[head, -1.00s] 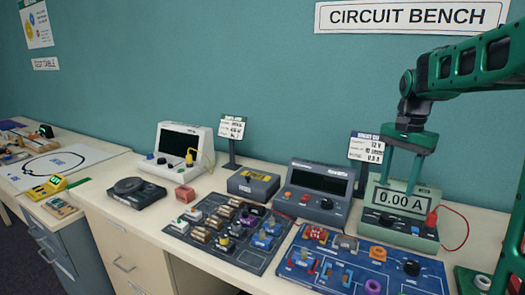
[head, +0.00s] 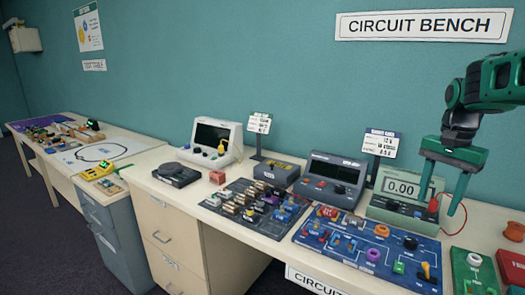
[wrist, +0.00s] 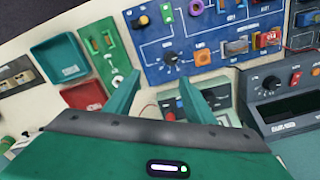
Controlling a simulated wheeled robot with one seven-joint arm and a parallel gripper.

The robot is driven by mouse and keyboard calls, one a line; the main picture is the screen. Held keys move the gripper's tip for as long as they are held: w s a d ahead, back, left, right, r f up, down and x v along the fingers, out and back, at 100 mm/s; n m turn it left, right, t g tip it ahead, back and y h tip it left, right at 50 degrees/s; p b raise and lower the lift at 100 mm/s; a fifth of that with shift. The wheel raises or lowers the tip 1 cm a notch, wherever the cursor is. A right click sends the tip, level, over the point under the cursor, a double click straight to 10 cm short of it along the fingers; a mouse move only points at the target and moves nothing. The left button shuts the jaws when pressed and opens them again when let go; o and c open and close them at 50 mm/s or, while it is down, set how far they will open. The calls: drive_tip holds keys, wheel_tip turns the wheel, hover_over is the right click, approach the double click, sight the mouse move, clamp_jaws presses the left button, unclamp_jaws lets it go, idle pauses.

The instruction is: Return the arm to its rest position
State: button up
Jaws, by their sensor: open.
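My gripper (head: 440,203) is green, at the right of the head view, raised in front of the ammeter (head: 396,212) whose display reads 0.00. Its two fingers are spread apart with nothing between them. In the wrist view my gripper (wrist: 157,100) also shows open and empty, with the blue circuit board (wrist: 212,62) beyond it. The arm comes in from the upper right of the head view; much of it lies outside the picture.
Below are a blue circuit board (head: 345,256), a dark component board (head: 236,225), a grey power supply (head: 331,184) and a white oscilloscope (head: 217,153). A green board (head: 472,270) and a red tray (head: 511,268) sit at the right. The air above the bench is clear.

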drive_tip(key=s+a+f+n, duration=0.1)
drive_tip(key=s+f, duration=0.4)
drive_tip(key=s, duration=0.8)
drive_tip(key=s+a+f+n, duration=0.2)
drive_tip(key=s+f+n, duration=0.2)
drive_tip(key=s, duration=0.9)
drive_tip(key=shift+s+a+f+n, duration=0.15)
drive_tip(key=shift+f+n, duration=0.15)
drive_tip(key=shift+f, duration=0.3)
drive_tip(key=shift+w+f, duration=0.25)
drive_tip(key=shift+w, duration=0.35)
